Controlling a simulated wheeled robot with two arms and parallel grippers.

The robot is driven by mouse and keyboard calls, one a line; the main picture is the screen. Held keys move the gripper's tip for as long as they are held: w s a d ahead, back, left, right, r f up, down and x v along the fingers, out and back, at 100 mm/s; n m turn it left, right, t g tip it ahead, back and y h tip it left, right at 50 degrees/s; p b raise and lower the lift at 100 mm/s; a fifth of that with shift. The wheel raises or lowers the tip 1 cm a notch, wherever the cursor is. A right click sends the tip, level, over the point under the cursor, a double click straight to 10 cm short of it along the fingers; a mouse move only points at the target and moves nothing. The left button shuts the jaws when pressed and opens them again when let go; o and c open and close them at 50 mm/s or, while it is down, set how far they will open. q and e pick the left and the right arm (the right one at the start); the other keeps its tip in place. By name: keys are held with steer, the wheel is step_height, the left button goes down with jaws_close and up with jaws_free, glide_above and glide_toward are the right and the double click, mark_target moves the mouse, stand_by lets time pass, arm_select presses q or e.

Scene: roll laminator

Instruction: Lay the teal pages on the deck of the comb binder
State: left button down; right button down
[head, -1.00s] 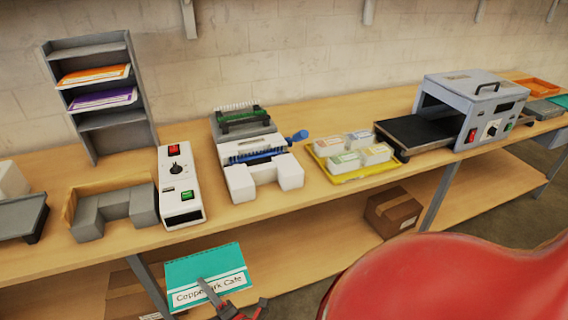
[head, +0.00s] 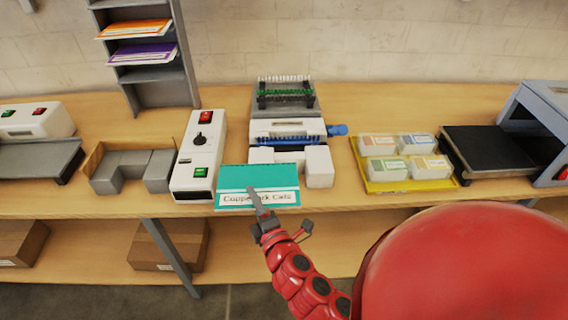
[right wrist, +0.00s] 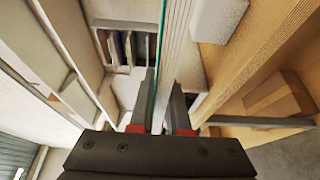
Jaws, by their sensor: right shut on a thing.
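The teal pages (head: 258,180) carry a white label strip reading roughly "Coppermark Cafe". My right gripper (head: 262,205) is shut on their near edge and holds them in front of the comb binder. In the right wrist view the pages (right wrist: 172,60) show edge-on between the two fingers (right wrist: 160,115). The comb binder (head: 286,130) has white front blocks, a blue handle at its right and a rack of combs at its back. The pages hide part of its left front block. I cannot tell whether the pages touch the binder. My left gripper is not in view.
A white control box (head: 200,155) with red and green switches stands left of the binder. A yellow tray (head: 372,187) of card stacks is to the right. A grey shelf (head: 160,75) holds orange and purple booklets. A lower shelf (head: 360,245) runs under the bench (head: 90,200).

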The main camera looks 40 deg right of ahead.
mark_target(289, 166)
steer(key=d+b, duration=0.1)
steer(key=d, duration=0.1)
steer(key=w+d+b, duration=0.1)
steer(key=d+b, duration=0.1)
steer(key=w+d+f+b, duration=0.1)
steer(key=d, duration=0.2)
steer(key=shift+d+f, duration=0.1)
steer(key=d, duration=0.2)
steer(key=w+d, duration=0.2)
steer(key=d, duration=0.1)
steer(key=shift+w+d+p, duration=0.15)
steer(key=shift+d+p, duration=0.15)
steer(key=shift+d, duration=0.05)
steer(key=shift+w+d, duration=0.35)
steer(key=shift+d, duration=0.4)
step_height(289, 166, down, 4)
steer(key=shift+a+r, duration=0.1)
steer(key=shift+r, duration=0.05)
steer(key=c, duration=0.9)
jaws_free()
